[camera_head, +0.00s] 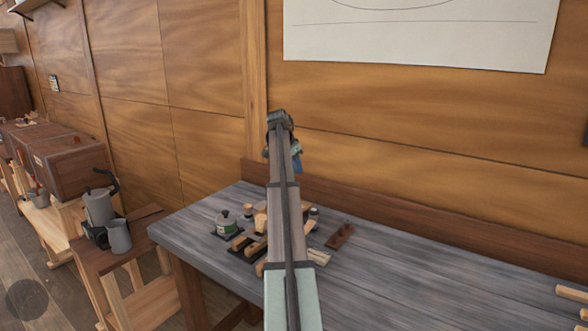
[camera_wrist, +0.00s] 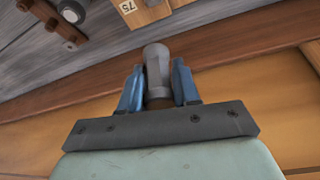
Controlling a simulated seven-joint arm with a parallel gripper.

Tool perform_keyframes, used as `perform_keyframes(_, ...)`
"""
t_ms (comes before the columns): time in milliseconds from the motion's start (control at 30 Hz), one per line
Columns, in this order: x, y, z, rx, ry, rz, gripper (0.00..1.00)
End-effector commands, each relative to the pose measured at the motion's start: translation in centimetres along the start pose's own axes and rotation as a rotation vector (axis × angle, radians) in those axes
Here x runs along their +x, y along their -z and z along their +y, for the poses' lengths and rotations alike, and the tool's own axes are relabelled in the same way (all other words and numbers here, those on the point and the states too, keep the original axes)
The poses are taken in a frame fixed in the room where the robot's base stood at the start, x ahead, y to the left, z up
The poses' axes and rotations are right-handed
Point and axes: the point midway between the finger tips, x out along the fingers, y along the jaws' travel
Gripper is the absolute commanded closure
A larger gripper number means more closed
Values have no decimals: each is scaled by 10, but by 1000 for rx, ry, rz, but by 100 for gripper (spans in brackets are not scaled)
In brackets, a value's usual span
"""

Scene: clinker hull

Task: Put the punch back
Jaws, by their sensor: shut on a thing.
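My gripper (camera_wrist: 158,82) is shut on the punch (camera_wrist: 156,62), with a blue finger on each side of it. The punch shows a grey, faceted metal end and a brown part lower down between the fingers. In the head view my gripper (camera_head: 296,160) is mostly hidden behind my arm, above the back of the workbench, and the punch cannot be made out. A small reddish-brown wooden block (camera_head: 340,236) with dark spots lies on the bench. A brown wooden piece with dark round fittings (camera_wrist: 50,18) shows at the upper left of the wrist view; I cannot tell whether it is the same block.
The wall stands close behind the bench. A jug (camera_head: 119,236) stands on a side table.

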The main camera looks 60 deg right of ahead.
Motion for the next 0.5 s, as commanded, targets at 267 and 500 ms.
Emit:
perform_keyframes(267,-7,3,0,0,1,1,100)
perform_keyframes(500,-12,5,0,0,0,1,100)
